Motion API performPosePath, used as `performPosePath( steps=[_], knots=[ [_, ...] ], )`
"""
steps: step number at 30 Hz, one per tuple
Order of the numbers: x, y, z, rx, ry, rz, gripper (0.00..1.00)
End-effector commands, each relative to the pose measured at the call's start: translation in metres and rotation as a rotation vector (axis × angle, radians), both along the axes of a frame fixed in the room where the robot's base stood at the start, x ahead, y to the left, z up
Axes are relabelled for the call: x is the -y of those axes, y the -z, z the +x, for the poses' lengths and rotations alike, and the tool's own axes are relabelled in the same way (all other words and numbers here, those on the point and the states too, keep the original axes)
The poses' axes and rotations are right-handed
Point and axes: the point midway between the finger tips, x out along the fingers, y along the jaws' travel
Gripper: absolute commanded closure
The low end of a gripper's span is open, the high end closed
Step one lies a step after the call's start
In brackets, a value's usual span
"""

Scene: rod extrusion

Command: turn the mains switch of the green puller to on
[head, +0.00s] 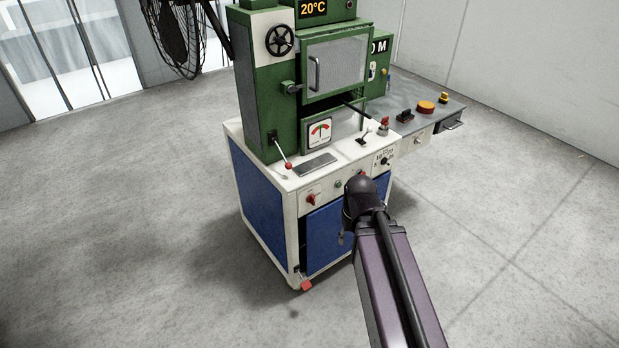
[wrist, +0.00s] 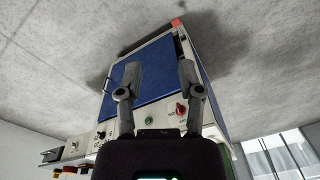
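The green machine (head: 262,95) stands on a white and blue cabinet in the head view. On the cabinet's front panel is a red rotary switch (head: 311,199), also in the wrist view (wrist: 181,109). A green button (head: 338,184) sits to its right. A black knob (head: 386,161) is further right. I cannot read which control is the mains switch, nor its setting. My gripper (wrist: 158,72) is open and empty in the wrist view, its fingers spread before the blue cabinet front. In the head view my arm's end hides much of the gripper and part of the panel.
A red-knobbed lever (head: 288,165) and a gauge (head: 319,132) are above the panel. A grey side table (head: 440,112) with an orange-red button (head: 425,106) stands at the right. A black fan (head: 178,38) is at the back left. The floor around the cabinet is clear.

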Motion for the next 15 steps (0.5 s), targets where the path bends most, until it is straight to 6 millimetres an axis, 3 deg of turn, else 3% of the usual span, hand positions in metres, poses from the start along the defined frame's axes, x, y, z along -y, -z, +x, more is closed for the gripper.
performPosePath(
  steps=[15],
  knots=[
    [-0.028, 0.069, 0.082, 0.359, -0.269, 0.259, 0.51]
  ],
)
